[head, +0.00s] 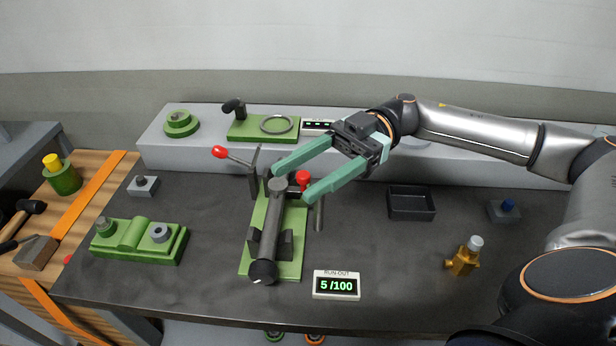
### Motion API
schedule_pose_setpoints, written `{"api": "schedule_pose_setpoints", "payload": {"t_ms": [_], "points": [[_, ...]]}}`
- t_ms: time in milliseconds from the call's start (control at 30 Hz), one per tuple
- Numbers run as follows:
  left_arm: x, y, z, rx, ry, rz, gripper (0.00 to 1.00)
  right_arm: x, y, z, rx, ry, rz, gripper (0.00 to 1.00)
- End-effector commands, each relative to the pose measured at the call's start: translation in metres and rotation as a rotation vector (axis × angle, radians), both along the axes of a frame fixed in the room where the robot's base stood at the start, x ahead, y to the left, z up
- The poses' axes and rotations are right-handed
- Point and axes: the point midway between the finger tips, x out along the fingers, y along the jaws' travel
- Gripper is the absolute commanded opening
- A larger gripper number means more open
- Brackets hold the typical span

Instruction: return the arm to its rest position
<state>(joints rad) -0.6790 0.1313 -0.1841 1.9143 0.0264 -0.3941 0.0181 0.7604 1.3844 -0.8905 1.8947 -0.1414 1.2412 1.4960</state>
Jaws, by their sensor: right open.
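My right gripper (289,182) is open, its two green fingers spread above the far end of a green fixture (292,262) in the middle of the table. A dark grey shaft (268,235) lies lengthwise on the fixture. The fingers hold nothing that I can see. A red-tipped lever (219,152) sticks out to the left of the fixture, and a red knob (303,177) shows between the fingers. My right arm (470,132) reaches in from the right over the rear ledge. My left gripper is not in view.
A run-out display (336,285) reading 5/100 stands in front. A black tray (411,203), a brass fitting (464,258) and a small blue-topped block (506,210) are at right. A green block (138,242) is at left. A grey ledge (210,155) runs behind.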

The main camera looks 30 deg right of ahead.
Motion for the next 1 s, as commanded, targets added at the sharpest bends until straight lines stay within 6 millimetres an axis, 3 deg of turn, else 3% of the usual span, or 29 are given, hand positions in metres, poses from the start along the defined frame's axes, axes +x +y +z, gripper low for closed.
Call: {"api": "schedule_pose_setpoints", "payload": {"t_ms": [300,1000], "points": [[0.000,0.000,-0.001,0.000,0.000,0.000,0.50,-0.020,0.012,0.010,0.000,0.000,0.000,0.61],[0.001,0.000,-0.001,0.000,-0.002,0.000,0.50,-0.021,0.012,0.011,0.000,0.000,0.000,0.61]]}}
